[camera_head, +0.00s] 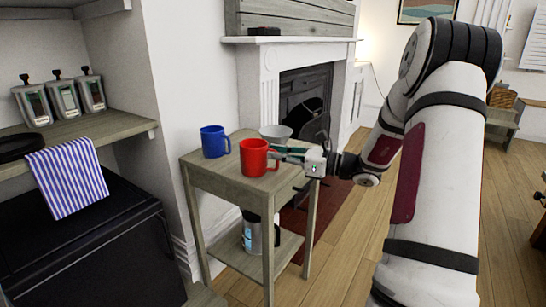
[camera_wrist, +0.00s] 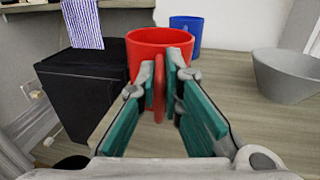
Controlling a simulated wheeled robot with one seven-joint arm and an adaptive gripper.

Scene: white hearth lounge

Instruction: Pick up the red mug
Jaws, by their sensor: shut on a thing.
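The red mug (camera_head: 256,158) is upright at the front of the small wooden side table (camera_head: 215,176). In the wrist view the red mug (camera_wrist: 146,48) is straight ahead, with its handle toward me. My gripper (camera_head: 279,153) reaches in from the right, level with the mug. In the wrist view my gripper's teal fingers (camera_wrist: 160,92) are closed on the mug's handle, one on each side. Whether the mug's base touches the tabletop is hard to tell.
A blue mug (camera_head: 214,141) stands behind the red mug, to its left. A grey bowl (camera_head: 276,132) is at the table's back right. The shelf with a striped towel (camera_head: 68,177) is at left, the fireplace (camera_head: 305,90) behind.

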